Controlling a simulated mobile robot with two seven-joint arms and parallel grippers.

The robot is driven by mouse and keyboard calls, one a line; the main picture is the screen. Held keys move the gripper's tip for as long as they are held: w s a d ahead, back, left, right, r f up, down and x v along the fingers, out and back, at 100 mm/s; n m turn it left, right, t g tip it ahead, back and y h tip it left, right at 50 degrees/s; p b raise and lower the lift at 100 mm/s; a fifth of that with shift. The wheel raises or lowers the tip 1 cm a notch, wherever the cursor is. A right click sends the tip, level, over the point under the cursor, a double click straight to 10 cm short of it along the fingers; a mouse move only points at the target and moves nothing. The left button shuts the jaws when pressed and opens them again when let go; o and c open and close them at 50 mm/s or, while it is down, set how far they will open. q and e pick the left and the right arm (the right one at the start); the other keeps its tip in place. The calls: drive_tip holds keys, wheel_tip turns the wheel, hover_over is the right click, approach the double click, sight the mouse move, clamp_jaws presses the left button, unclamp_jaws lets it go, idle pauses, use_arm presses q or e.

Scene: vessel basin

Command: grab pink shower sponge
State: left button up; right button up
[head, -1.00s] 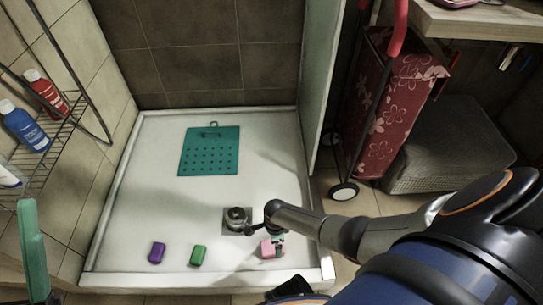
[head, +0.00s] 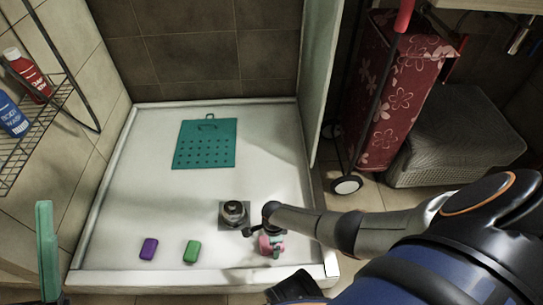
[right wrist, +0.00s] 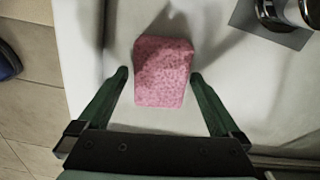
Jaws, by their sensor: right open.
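The pink shower sponge (right wrist: 163,70) lies on the white shower tray (head: 150,200), near its front right corner. In the head view the sponge (head: 264,244) is partly covered by my right gripper (head: 272,248). In the right wrist view my right gripper (right wrist: 159,75) is open, with one green finger on each side of the sponge's near part. A small gap shows on both sides. I cannot tell whether the fingertips are down at its height. At the lower left of the head view a green finger of my left gripper (head: 46,245) points up; its opening is not clear.
A metal drain part (head: 233,211) stands just left of the right gripper. A purple block (head: 149,249) and a green block (head: 192,251) lie farther left. A teal perforated mat (head: 205,145) lies toward the back. A glass panel (head: 322,85) edges the right side.

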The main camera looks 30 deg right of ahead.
drive_tip(key=shift+r, duration=0.1)
drive_tip(key=shift+c, duration=0.2)
drive_tip(key=c, duration=1.2)
